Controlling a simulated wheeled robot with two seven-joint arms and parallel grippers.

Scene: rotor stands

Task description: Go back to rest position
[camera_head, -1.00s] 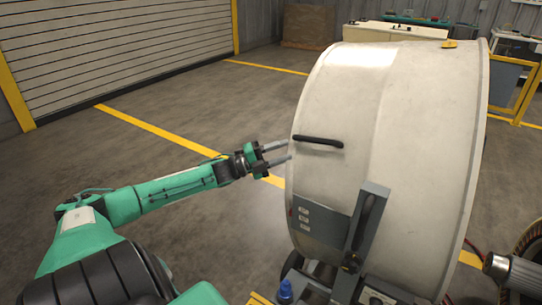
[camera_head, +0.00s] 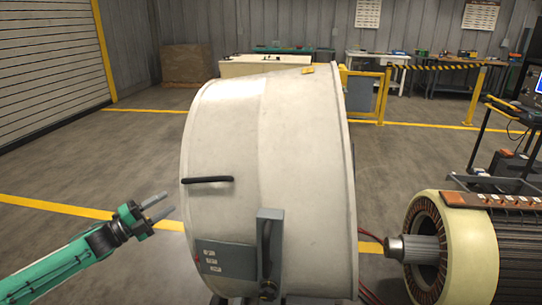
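My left gripper (camera_head: 160,208) is at the lower left, at the end of my green arm. Its two fingers are apart with nothing between them, so it is open and empty. It is to the left of the large white drum-shaped housing (camera_head: 300,130) and apart from it. A black handle (camera_head: 208,180) is on the housing's side, to the right of and above my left gripper. A grey lever box (camera_head: 225,260) is low on the housing. My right gripper is not in view.
A rotor (camera_head: 470,240) with a metal shaft (camera_head: 412,248) stands at the right. Yellow railings (camera_head: 362,95) and workbenches are behind. A roller door (camera_head: 45,60) is at the back left. Bare floor (camera_head: 80,175) lies left of the housing.

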